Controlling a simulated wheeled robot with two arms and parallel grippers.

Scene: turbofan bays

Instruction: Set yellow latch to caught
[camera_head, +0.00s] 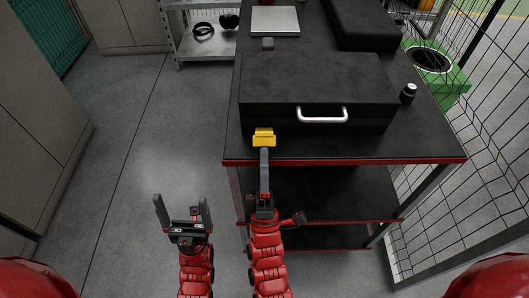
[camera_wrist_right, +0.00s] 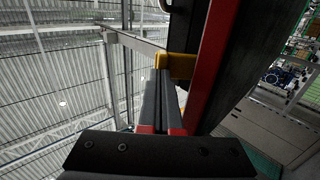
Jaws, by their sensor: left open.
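The yellow latch (camera_head: 263,137) is on the front of a black case (camera_head: 315,78), near its left front corner. My right gripper (camera_head: 264,152) points at the latch from the front, its two fingers together. In the right wrist view the fingertips (camera_wrist_right: 165,82) lie right by the yellow latch (camera_wrist_right: 180,65); I cannot tell whether they touch it. I see nothing between the fingers. The case lid looks down; how the latch sits against its catch is too small to tell. My left gripper (camera_head: 181,205) is open and empty, left of the workbench.
The case has a silver handle (camera_head: 323,115) and stands on a dark workbench (camera_head: 420,148) with a red front edge. A small black cylinder (camera_head: 408,93) stands right of it. A wire fence (camera_head: 490,150) runs along the right. The floor (camera_head: 150,130) at left is clear.

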